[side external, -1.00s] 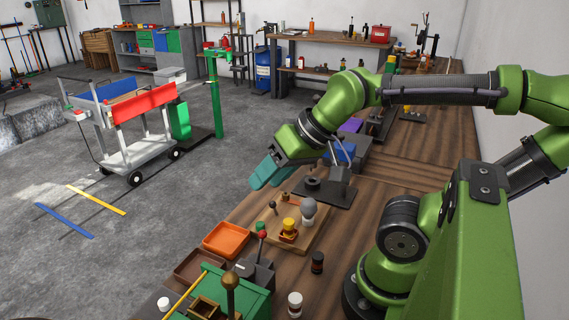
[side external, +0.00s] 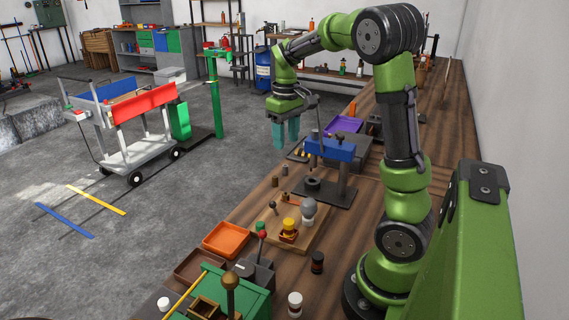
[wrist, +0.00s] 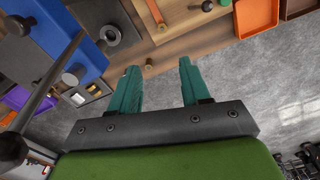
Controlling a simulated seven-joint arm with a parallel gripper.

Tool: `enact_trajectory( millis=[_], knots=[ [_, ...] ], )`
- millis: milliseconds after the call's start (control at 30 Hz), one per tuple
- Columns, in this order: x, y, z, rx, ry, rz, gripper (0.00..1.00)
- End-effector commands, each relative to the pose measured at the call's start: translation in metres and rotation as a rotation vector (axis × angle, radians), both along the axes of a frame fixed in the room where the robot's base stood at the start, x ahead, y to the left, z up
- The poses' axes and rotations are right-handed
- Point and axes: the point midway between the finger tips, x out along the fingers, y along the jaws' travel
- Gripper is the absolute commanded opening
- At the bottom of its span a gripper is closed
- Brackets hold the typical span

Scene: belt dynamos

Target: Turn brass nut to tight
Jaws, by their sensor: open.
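My gripper (side external: 286,143) hangs with its two teal fingers pointing down, above and beyond the bench's floor-side edge, left of the blue press (side external: 330,149). In the wrist view my gripper (wrist: 160,65) has its fingers apart with nothing between them. I cannot tell for certain which part is the brass nut.
The press stands on a black base (side external: 336,194). A wooden board (side external: 270,235) with knobs, an orange tray (side external: 226,240) and a green box (side external: 255,298) are nearer the camera. A purple tray (side external: 345,125) is behind the press.

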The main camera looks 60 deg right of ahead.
Motion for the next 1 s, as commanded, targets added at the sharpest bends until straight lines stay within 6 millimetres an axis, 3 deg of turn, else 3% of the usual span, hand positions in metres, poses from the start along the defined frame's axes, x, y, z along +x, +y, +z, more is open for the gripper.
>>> enact_trajectory(
  millis=[267, 800, 1000],
  knots=[
    [-0.002, 0.004, -0.022, 0.014, 0.013, 0.047, 0.47],
    [-0.002, 0.004, -0.136, 0.013, 0.012, 0.045, 0.47],
    [-0.002, 0.004, -0.161, 0.013, 0.009, 0.046, 0.47]
  ],
)
